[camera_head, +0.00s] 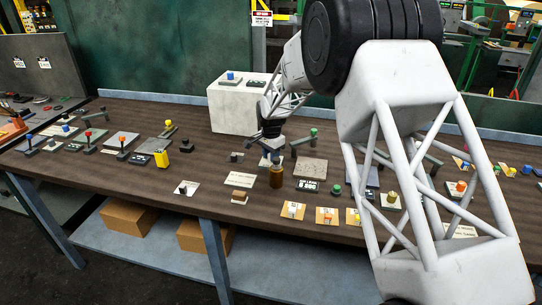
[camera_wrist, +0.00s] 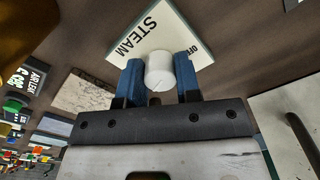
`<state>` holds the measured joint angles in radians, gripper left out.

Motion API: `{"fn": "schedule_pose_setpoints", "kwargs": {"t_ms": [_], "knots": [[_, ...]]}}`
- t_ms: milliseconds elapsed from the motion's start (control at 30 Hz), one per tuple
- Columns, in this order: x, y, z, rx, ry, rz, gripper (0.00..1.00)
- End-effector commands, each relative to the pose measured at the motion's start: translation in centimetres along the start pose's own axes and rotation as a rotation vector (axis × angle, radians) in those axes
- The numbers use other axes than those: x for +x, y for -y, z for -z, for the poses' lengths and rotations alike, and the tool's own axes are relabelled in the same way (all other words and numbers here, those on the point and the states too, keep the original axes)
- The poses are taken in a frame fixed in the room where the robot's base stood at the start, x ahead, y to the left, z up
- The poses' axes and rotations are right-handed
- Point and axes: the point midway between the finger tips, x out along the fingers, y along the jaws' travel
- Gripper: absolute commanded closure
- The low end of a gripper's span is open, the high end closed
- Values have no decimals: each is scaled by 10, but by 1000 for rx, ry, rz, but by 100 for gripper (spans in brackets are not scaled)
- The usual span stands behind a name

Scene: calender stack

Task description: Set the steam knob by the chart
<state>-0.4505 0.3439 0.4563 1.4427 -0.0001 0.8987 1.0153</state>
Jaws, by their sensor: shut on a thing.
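The white steam knob (camera_wrist: 159,72) is a short round cylinder on a pale plate (camera_wrist: 180,22) lettered "STEAM". A faint thin line shows on the knob's face. More lettering on the plate, at its right, is partly hidden. My gripper (camera_wrist: 159,77) has its two blue fingers on either side of the knob, shut on it. In the head view my gripper (camera_head: 270,148) is low over the middle of the bench, and the knob is hidden there. A white card with print (camera_head: 240,179) lies in front; I cannot tell whether it is the chart.
A brown cylinder (camera_head: 277,178) stands close in front of my gripper. A grey speckled slab (camera_head: 311,169) and a black "AIR LEAK" sign (camera_head: 308,186) lie to its right. A white box (camera_head: 236,105) stands behind. Several levers and buttons crowd the bench (camera_head: 215,215) on both sides.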

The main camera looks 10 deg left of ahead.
Motion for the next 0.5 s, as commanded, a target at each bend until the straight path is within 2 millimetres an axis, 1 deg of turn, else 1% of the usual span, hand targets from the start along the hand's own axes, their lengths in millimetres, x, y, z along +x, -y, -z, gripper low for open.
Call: {"fn": "schedule_pose_setpoints", "kwargs": {"t_ms": [33, 67, 200, 500], "knots": [[-1, 0, 0, 0, -1, 1, 93], [-1, 0, 0, 0, -1, 1, 64], [-1, 0, 0, 0, 0, 1, 43], [-1, 0, 0, -1, 0, 0, 43]]}}
